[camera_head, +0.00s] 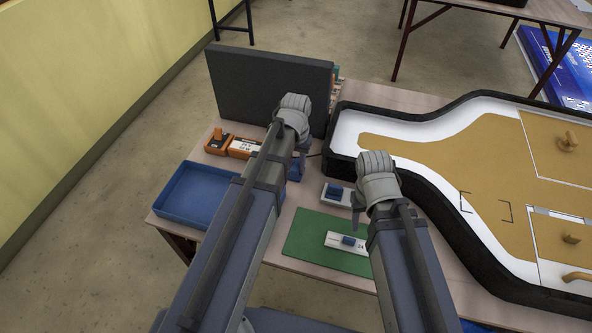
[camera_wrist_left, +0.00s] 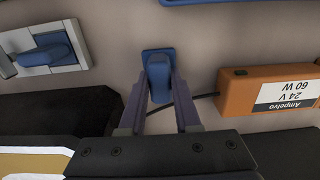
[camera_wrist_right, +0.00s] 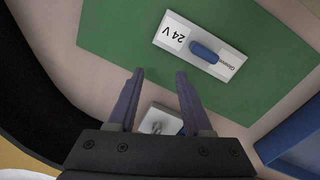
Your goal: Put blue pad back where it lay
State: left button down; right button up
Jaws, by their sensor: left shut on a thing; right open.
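The blue pad (camera_wrist_left: 154,57), with a raised blue grip, is between the fingertips of my left gripper (camera_wrist_left: 159,90), which is shut on its grip. In the head view my left gripper (camera_head: 297,168) is low by the table, right of the orange boxes; the pad is mostly hidden by the arm there. I cannot tell whether the pad touches the table. My right gripper (camera_wrist_right: 158,85) is open and empty, above the edge of the green mat (camera_wrist_right: 115,40). A white plate (camera_wrist_right: 160,114) shows partly between its fingers.
A white 24 V plate with a blue piece (camera_head: 348,242) lies on the mat. Another plate with a blue piece (camera_head: 337,195) is just behind it.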

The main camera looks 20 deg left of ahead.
aim_at(296, 164)
pick_arm(q)
jog(key=shift+f, duration=0.1)
pick_arm(e)
jog(key=shift+f, duration=0.1)
pick_arm(q)
jog(key=shift+f, duration=0.1)
pick_arm(e)
jog(key=shift+f, duration=0.15)
pick_arm(q)
jog(key=shift+f, duration=0.15)
pick_arm(e)
jog(key=shift+f, duration=0.15)
pick_arm(q)
jog(key=c, duration=0.9)
grip_release()
jog(key=o, duration=0.3)
jog(key=shift+r, duration=0.2)
pick_arm(e)
jog(key=shift+r, duration=0.2)
pick_arm(q)
notch_tip(296, 164, up, 12)
jog(key=p, duration=1.2)
jog(key=s+d+m+y, duration=0.1)
jog(key=s+d+m, duration=0.2)
jog(key=s+d, duration=0.7)
jog(key=s, duration=0.4)
jog(key=shift+s+d+r, duration=0.15)
jog(key=shift+d, duration=0.1)
pick_arm(e)
notch_tip(296, 164, up, 12)
